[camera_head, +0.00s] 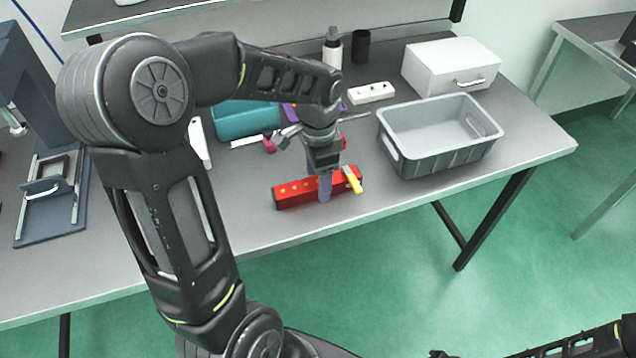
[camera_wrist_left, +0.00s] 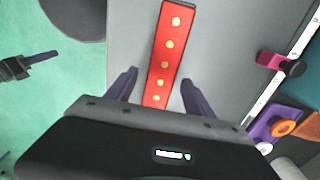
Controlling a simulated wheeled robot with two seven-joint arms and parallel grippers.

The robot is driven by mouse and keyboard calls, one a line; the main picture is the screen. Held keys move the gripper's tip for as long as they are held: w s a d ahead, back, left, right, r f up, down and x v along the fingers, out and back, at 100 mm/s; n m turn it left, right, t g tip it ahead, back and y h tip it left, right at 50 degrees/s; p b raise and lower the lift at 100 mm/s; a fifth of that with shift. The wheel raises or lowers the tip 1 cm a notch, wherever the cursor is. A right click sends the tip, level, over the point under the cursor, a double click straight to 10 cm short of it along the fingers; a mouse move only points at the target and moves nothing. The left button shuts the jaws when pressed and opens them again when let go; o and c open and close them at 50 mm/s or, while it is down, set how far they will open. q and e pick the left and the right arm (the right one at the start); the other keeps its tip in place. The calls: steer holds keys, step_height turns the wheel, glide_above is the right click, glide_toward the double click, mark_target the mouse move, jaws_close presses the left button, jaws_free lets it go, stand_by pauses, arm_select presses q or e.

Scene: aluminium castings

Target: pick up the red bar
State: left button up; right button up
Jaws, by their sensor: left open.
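The red bar (camera_head: 289,194) lies near the front edge of the grey table and has a row of yellow dots along its face. My left gripper (camera_head: 322,185) is over the bar, right of its middle, and hides part of it. In the left wrist view, the red bar (camera_wrist_left: 171,45) runs up between the two spread purple fingers of the left gripper (camera_wrist_left: 158,82), with a gap on each side. The bar's near end is hidden behind the gripper body. My right gripper (camera_wrist_left: 22,66) shows small at the left of the wrist view; its jaw opening is unclear.
A yellow piece (camera_head: 352,181) is at the bar's right end. A grey bin (camera_head: 440,158) stands to the right, with a white drawer box (camera_head: 450,66) behind it. A teal box (camera_head: 246,120) and a pink clamp (camera_head: 268,143) lie behind the bar.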

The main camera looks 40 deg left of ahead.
arm_select(q)
steer(key=shift+f, duration=0.65)
steer(key=shift+c, duration=0.3)
jaws_close()
stand_by(0.3)
